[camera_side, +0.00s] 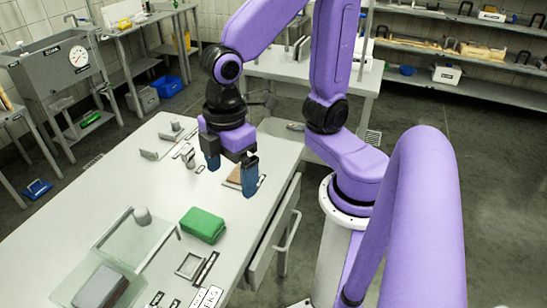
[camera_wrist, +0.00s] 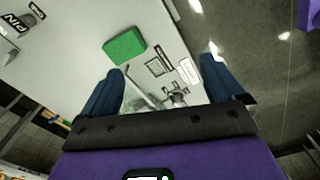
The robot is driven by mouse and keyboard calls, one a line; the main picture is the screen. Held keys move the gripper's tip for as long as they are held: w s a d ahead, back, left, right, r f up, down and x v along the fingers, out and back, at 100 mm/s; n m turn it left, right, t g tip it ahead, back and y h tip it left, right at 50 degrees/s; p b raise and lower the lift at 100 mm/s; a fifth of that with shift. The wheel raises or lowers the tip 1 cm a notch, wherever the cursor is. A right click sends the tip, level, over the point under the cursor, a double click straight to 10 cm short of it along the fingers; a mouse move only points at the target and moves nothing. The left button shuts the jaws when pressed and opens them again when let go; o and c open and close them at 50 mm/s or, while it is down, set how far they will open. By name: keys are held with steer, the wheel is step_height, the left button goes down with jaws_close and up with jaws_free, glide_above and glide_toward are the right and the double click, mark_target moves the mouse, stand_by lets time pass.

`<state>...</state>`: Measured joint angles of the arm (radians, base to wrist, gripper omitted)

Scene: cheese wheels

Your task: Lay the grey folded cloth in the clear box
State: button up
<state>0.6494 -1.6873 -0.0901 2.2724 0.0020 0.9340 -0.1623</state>
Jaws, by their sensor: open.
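A grey folded block that looks like the cloth (camera_side: 101,287) lies at the lower left of the side view. The clear box (camera_side: 150,262) is a pale, see-through shape around and behind it. I cannot tell whether the cloth is inside the box or seen through its wall. A small grey cylinder (camera_side: 142,215) is at the box's far end. My gripper (camera_side: 231,168) points down above the table's right part, well away from both. Its blue fingers are apart with nothing between them, also in the wrist view (camera_wrist: 164,62).
A green block (camera_side: 203,225) lies on the white table (camera_side: 75,220) between my gripper and the box; it also shows in the wrist view (camera_wrist: 125,45). A small square frame (camera_side: 189,265) and labels lie near the front edge. A drawer (camera_side: 272,235) stands open at the right.

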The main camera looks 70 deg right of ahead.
steer(key=s+d+f+m, duration=0.1)
steer(key=s+d, duration=0.5)
steer(key=d, duration=0.1)
steer(key=shift+s+d, duration=0.15)
steer(key=shift+s, duration=0.15)
stand_by(0.8)
